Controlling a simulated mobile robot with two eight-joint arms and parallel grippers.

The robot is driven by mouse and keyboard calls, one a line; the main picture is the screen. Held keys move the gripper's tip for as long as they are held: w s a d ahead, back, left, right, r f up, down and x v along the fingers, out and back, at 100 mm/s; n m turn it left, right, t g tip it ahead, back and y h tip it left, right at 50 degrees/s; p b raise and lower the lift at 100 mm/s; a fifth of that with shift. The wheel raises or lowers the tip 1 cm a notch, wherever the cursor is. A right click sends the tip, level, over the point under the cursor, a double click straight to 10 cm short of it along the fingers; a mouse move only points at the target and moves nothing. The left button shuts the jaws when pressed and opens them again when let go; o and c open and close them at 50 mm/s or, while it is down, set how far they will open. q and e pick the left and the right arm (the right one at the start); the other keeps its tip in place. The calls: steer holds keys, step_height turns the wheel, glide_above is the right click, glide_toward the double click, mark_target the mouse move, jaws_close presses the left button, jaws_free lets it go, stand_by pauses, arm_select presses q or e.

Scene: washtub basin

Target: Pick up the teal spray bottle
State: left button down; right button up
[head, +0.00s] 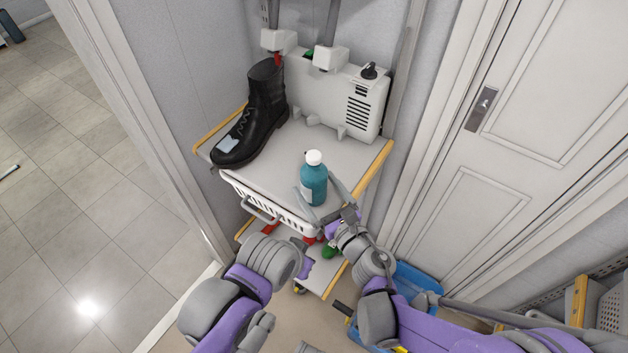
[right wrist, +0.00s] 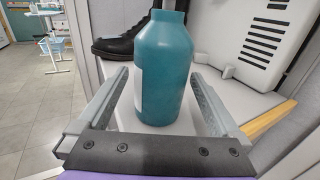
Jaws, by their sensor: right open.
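The teal spray bottle (head: 313,186) stands upright on the top shelf of a small cart, near its front right edge. It has a white top and a pale label on its left side. My right gripper (head: 320,190) is open, with one finger on each side of the bottle. In the right wrist view the bottle (right wrist: 165,75) stands between the two spread fingers (right wrist: 158,90), with a gap visible on both sides. The bottle's top is cut off there. My left arm shows at the lower middle of the head view, but no left fingers can be made out.
A black boot (head: 258,110) stands on the back left of the cart shelf (head: 275,165). A white vented box (head: 345,100) stands behind the bottle. A white basket (head: 265,205) hangs below the shelf front. A door (head: 545,120) is on the right, and a blue bin (head: 415,280) is below.

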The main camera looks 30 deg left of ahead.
steer(key=shift+x, duration=1.1)
steer(key=shift+d, duration=0.1)
jaws_close()
